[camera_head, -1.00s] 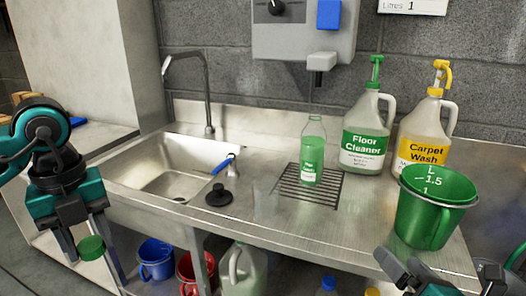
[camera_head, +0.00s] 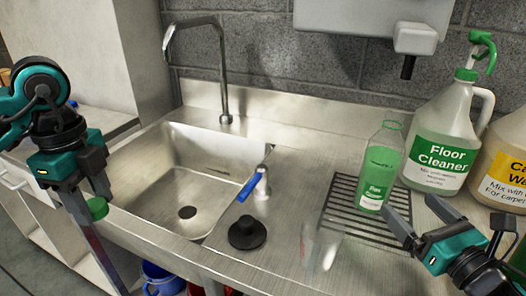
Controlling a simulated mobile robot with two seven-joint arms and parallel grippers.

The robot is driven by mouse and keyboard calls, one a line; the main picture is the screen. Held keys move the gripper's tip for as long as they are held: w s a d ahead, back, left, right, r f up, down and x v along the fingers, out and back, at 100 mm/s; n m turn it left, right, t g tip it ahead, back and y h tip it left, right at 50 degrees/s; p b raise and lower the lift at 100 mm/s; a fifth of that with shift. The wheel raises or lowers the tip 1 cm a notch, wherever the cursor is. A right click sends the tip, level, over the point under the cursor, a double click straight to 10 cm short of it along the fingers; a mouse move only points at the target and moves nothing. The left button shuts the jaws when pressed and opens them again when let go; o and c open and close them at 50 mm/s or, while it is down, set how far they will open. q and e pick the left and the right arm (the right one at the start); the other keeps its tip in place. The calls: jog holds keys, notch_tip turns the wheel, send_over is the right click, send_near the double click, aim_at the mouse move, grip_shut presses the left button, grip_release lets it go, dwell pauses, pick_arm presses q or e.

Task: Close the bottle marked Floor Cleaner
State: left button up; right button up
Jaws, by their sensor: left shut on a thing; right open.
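A small clear bottle (camera_head: 381,165) with green liquid and a small white label stands upright on the drain grille. Its mouth is uncapped; its label is too small to read surely. A large jug (camera_head: 440,145) with a green pump top, marked Floor Cleaner, stands behind it to the right. My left gripper (camera_head: 97,208) is shut on a green cap (camera_head: 98,209), over the counter's front left, far from the bottle. My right gripper (camera_head: 413,212) is open and empty, in front of and to the right of the bottle's base; whether it touches is unclear.
The sink (camera_head: 190,180) lies left of the grille (camera_head: 345,215), with a tall tap (camera_head: 222,90) behind. A blue-handled valve (camera_head: 252,187) and a black plug (camera_head: 246,233) sit between. A Carpet Wash jug (camera_head: 508,165) is at the right edge.

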aim_at(389, 184)
pick_arm(q)
jog(key=shift+s, duration=0.15)
pick_arm(e)
jog(key=shift+s, duration=0.1)
jog(key=x, duration=0.5)
jog(key=shift+r, duration=0.1)
pick_arm(q)
jog(key=shift+r, duration=0.1)
pick_arm(e)
jog(key=shift+x, duration=1)
jog(key=shift+f+x, duration=0.1)
jog(key=shift+x, duration=1.15)
jog(key=shift+f+x, duration=0.15)
jog(key=shift+x, duration=1.15)
jog(key=shift+c, duration=0.2)
